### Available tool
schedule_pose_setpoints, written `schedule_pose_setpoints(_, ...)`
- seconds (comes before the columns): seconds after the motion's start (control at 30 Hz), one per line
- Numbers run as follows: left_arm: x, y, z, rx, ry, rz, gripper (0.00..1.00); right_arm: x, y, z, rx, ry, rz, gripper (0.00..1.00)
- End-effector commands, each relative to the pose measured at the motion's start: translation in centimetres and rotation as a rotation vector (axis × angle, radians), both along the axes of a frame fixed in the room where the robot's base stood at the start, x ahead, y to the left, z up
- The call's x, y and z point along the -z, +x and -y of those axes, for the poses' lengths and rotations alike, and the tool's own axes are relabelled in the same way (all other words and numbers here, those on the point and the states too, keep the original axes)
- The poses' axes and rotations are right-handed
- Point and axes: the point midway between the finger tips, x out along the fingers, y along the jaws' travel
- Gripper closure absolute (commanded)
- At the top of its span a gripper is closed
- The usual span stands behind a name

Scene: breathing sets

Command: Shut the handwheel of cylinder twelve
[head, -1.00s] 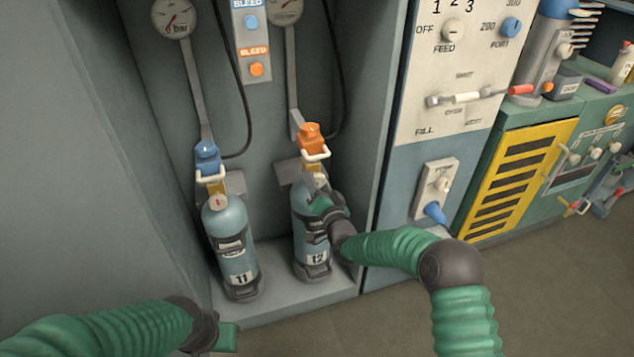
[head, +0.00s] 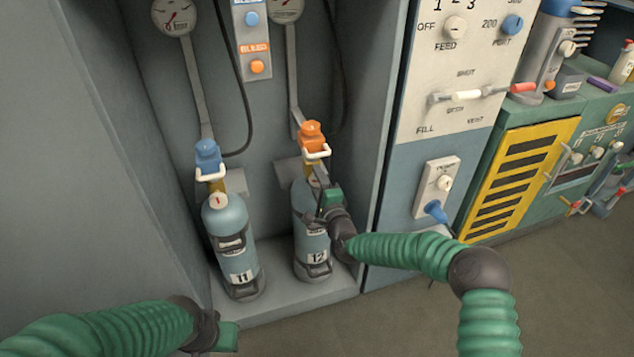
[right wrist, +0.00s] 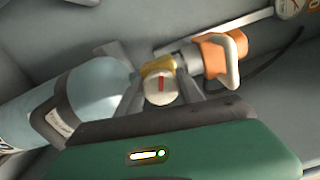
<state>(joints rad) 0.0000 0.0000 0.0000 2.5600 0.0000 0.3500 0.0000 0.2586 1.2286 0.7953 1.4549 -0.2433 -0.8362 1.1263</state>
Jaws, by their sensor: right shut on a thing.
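Cylinder twelve (head: 306,238) is a pale blue bottle labelled 12, standing upright on the cabinet floor at the right. Its orange fitting with a white yoke (head: 313,138) sits above its valve; the fitting also shows in the right wrist view (right wrist: 218,58). The handwheel (right wrist: 161,87) is a round white knob with a red mark on a brass valve. My right gripper (head: 322,182) is at the valve of cylinder twelve, and its fingers are shut on the handwheel, one on either side. They hide the handwheel in the head view. My left gripper (head: 228,337) is low at the left, away from the cylinders; its jaws are unclear.
Cylinder eleven (head: 229,240) with a blue fitting (head: 208,155) stands to the left. Dark hoses and gauges (head: 173,16) are behind. The cabinet's right wall and a control panel (head: 455,75) flank my right arm. A green bench unit (head: 535,165) stands further right.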

Motion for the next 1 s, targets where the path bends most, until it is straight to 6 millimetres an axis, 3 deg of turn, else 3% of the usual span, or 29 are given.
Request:
schedule_pose_setpoints(0.03,0.3,0.0,0.0,0.000,0.000,0.000,0.64,0.9,-0.3,-0.3,-0.007,0.040,-0.029,0.97)
schedule_pose_setpoints(1.0,4.1,0.0,0.0,0.000,0.000,0.000,0.64,0.5,-0.2,-0.1,-0.006,0.895,-0.305,0.97)
